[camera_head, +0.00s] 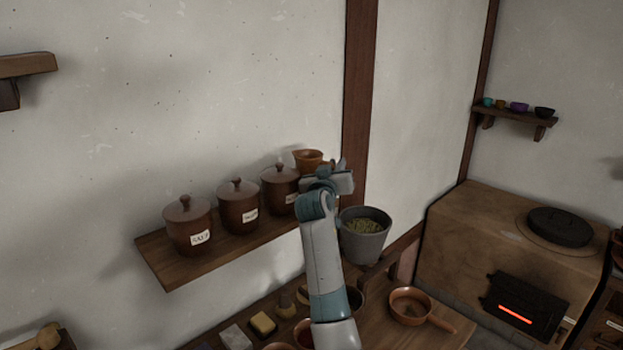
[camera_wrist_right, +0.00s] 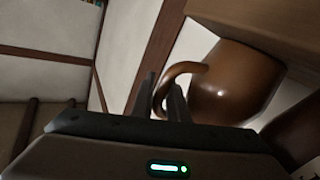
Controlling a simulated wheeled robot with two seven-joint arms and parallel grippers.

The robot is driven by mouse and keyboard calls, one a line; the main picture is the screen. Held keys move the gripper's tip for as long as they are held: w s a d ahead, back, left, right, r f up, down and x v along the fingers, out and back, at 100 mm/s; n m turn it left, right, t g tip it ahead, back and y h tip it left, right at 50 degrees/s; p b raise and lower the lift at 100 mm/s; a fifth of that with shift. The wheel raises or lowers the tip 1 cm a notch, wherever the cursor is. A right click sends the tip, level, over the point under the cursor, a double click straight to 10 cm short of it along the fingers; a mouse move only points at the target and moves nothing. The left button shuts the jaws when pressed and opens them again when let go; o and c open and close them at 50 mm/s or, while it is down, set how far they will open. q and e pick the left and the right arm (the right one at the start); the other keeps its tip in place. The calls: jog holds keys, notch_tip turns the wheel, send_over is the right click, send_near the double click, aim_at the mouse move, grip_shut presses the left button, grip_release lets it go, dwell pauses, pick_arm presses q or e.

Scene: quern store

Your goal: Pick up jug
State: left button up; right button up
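The brown jug (camera_head: 308,157) stands at the right end of the wall shelf (camera_head: 185,262), beside a lidded canister; my right gripper hides part of it. In the right wrist view the jug (camera_wrist_right: 236,82) shows upside down, its base against the shelf board and its looped handle turned toward my gripper. My right gripper (camera_head: 338,168) is at the handle. In the wrist view its two dark fingers (camera_wrist_right: 164,98) stand close together, one on each side of the handle, with little or no gap. My left gripper is not in view.
Several lidded brown canisters (camera_head: 238,207) stand in a row on the shelf left of the jug. A grey bucket (camera_head: 363,246) is just right of my arm. Below are a counter with a pan (camera_head: 410,306) and small items. A stove (camera_head: 480,245) with a glowing slot stands right.

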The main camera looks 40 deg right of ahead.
grip_shut()
jog(key=shift+r, duration=0.1)
jog(key=shift+r, duration=0.1)
jog(key=s+d+r+b, duration=0.3)
jog(key=s+r+b, duration=0.3)
jog(key=s+r, duration=0.4)
jog(key=shift+s+r, duration=0.4)
jog(key=shift+s, duration=0.25)
jog(key=shift+d+f, duration=0.1)
